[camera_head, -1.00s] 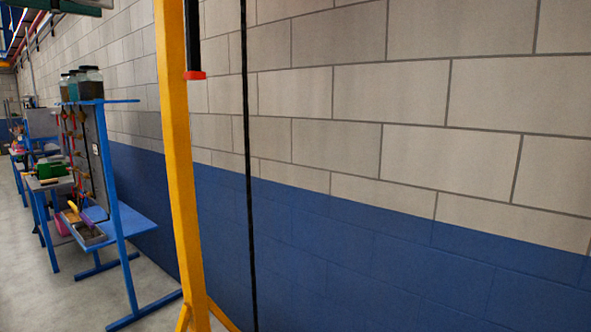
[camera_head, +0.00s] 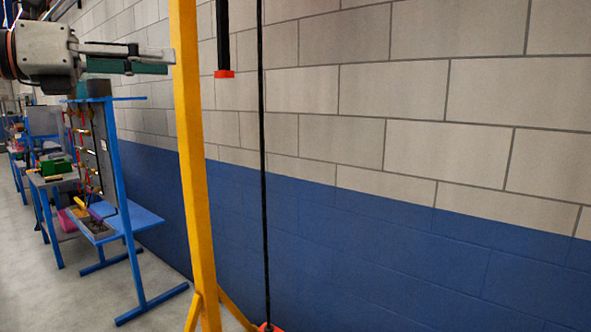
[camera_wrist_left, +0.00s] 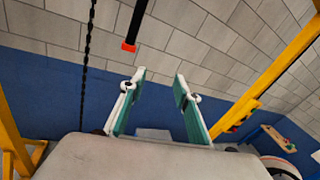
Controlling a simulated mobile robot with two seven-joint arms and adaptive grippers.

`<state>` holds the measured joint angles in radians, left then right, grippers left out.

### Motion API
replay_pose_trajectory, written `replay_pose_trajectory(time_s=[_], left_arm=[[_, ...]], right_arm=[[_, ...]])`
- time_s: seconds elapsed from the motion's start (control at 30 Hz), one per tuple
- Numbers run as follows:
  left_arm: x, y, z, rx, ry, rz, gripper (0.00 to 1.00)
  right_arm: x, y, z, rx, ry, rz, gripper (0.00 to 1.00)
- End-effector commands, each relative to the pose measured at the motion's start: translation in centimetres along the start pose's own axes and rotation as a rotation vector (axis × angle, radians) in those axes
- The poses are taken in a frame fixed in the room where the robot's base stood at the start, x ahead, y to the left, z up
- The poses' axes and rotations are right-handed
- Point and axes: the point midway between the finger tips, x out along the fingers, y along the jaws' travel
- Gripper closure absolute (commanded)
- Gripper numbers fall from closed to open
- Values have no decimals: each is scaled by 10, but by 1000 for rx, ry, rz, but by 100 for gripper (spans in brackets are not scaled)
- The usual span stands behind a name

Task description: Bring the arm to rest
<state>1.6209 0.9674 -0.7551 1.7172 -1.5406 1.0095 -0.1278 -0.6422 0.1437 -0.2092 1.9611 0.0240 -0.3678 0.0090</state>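My left gripper (camera_head: 167,61) reaches in from the upper left of the head view, pointing right. Its fingers overlap the yellow post in the picture; I cannot tell how near they are to it. In the left wrist view the two green-and-grey fingers (camera_wrist_left: 160,80) stand apart with nothing between them, so the gripper is open and empty. Behind them are the block wall and a hanging black bar with a red end (camera_wrist_left: 129,46). My right gripper is in neither view.
The yellow post (camera_head: 193,190) stands upright left of centre. A black line (camera_head: 263,160) hangs to its right, beside the black bar (camera_head: 223,35). The grey and blue wall (camera_head: 400,210) fills the right. Blue workbenches (camera_head: 133,216) stand at left; grey floor (camera_head: 75,295) shows before them.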

Motion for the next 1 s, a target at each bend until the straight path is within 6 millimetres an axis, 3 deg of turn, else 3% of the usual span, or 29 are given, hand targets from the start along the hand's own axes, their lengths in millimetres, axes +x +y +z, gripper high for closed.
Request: replay_pose_trajectory(time_s=[0.03, 0.2, 0.5, 0.77, 1.0], left_arm=[[16, 1, -21, -50, 9, -43, 68], [63, -4, -85, -259, -3, -194, 68], [110, 0, -191, -729, -102, -375, 68], [123, 27, -290, -1192, -245, -398, 68], [112, 61, -404, -1635, -412, -295, 68]], right_arm=[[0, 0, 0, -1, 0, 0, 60], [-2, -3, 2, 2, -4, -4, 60], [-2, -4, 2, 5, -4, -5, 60], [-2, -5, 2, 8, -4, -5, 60], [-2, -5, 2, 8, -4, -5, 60]])
